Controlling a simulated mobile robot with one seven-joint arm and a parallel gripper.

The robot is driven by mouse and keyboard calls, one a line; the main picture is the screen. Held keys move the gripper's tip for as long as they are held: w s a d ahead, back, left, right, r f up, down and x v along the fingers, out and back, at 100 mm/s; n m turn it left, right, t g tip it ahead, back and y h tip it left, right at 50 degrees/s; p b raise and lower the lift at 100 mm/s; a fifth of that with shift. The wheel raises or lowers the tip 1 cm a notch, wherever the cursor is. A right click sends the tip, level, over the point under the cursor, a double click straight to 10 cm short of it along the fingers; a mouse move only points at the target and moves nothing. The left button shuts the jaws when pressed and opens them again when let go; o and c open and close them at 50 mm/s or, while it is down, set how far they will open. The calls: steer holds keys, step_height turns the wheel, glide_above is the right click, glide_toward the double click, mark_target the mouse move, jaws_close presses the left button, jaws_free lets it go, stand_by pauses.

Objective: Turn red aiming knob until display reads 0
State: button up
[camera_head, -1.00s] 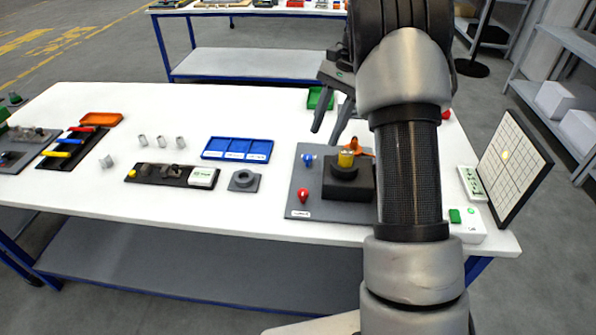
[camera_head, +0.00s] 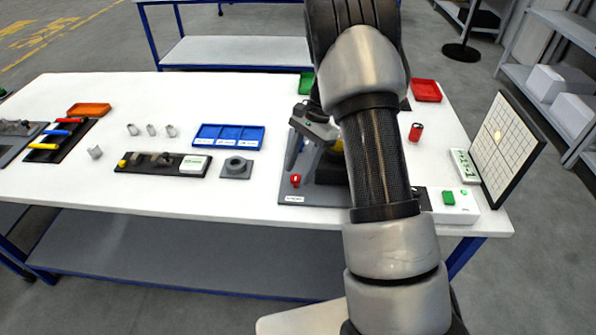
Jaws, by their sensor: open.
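The red knob (camera_head: 295,181) sits near the front left of a dark grey plate (camera_head: 300,198) at the table's front. My gripper (camera_head: 297,174) is open, pointing down over this plate, with its fingertips close to the red knob. I cannot tell whether they touch it. A dark block with a yellow part (camera_head: 337,147) is mostly covered by my arm. A white panel with a grid (camera_head: 507,150) and a pale yellow spot stands at the right. I cannot make out a number reading anywhere.
A white box with a green button (camera_head: 449,206) and a small white unit (camera_head: 464,165) stand by the panel. A red cylinder (camera_head: 416,132) is right of my arm. A blue tray (camera_head: 228,137) and grey ring block (camera_head: 237,167) lie left. The table's front edge is close.

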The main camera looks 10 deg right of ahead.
steer(key=shift+s+a+f, duration=0.1)
steer(key=shift+a+f, duration=0.15)
steer(key=shift+f, duration=0.35)
steer(key=c, duration=1)
steer(key=shift+n, duration=0.3)
steer(key=n, duration=0.2)
steer(key=n+g+h+p, duration=0.1)
steer(key=n, duration=0.1)
steer(key=shift+a+g, duration=0.1)
steer(key=shift+g, duration=0.2)
steer(key=shift+w+a+n+g+h, duration=0.15)
steer(key=shift+n+h, duration=0.25)
steer(key=shift+n, duration=0.65)
steer(key=shift+w+d+n+g+h, duration=0.15)
steer(key=shift+n+h, duration=0.25)
steer(key=shift+n, duration=0.65)
steer(key=shift+s+a, duration=0.1)
